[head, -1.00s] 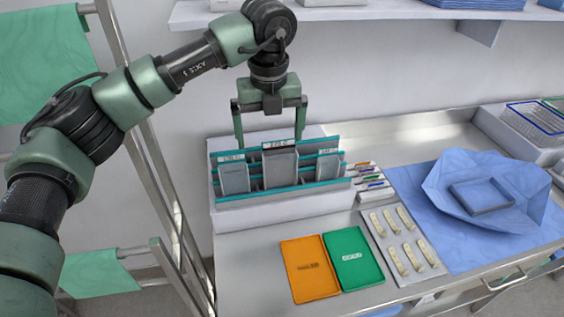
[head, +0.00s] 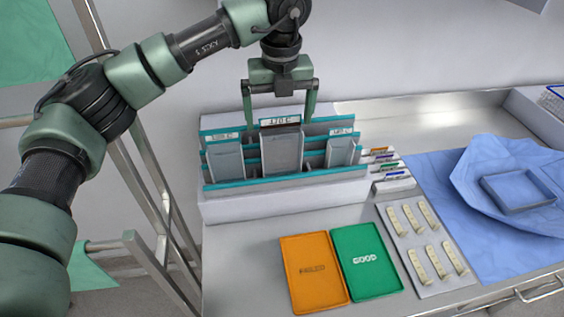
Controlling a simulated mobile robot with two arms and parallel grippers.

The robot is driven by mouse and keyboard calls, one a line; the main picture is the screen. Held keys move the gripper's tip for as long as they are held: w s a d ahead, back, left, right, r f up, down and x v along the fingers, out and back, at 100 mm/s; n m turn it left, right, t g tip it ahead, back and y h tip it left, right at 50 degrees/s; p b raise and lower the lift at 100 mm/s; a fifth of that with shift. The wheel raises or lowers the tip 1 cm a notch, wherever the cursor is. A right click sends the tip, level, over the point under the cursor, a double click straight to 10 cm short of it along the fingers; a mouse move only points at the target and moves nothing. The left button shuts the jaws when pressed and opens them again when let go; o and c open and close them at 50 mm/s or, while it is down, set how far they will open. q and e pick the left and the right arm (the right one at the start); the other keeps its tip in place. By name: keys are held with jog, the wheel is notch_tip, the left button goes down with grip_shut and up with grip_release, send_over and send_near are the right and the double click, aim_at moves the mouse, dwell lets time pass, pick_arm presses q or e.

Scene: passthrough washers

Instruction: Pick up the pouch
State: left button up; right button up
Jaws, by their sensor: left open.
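Three grey pouches with white labels stand upright in a white rack with teal dividers (head: 285,185). The middle pouch (head: 282,152) is the tallest, the left pouch (head: 225,158) and the right pouch (head: 342,150) are lower. My left gripper (head: 280,120) points down from above, its two fingers spread to either side of the middle pouch's top edge. It is open, and I cannot tell whether the fingers touch anything. My right gripper is not in view.
An orange tray marked FAILED (head: 312,290) and a green tray marked GOOD (head: 366,262) lie in front of the rack. A board with several pale strips (head: 420,280) and a blue wrap with a grey tray (head: 518,190) lie to the right. A metal frame (head: 150,190) stands at left.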

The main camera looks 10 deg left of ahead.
aim_at(281, 146)
pick_arm(q)
jog(key=shift+f, duration=1.05)
notch_tip(281, 146, down, 6)
jog(key=p, duration=0.3)
jog(key=shift+w+d+p, duration=0.15)
jog(key=shift+p, duration=0.25)
jog(key=shift+f, duration=0.3)
jog(key=c, duration=1.2)
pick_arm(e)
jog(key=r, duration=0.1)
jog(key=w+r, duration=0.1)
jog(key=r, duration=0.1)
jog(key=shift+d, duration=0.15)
pick_arm(q)
jog(key=shift+o, duration=0.2)
jog(key=shift+r, duration=0.1)
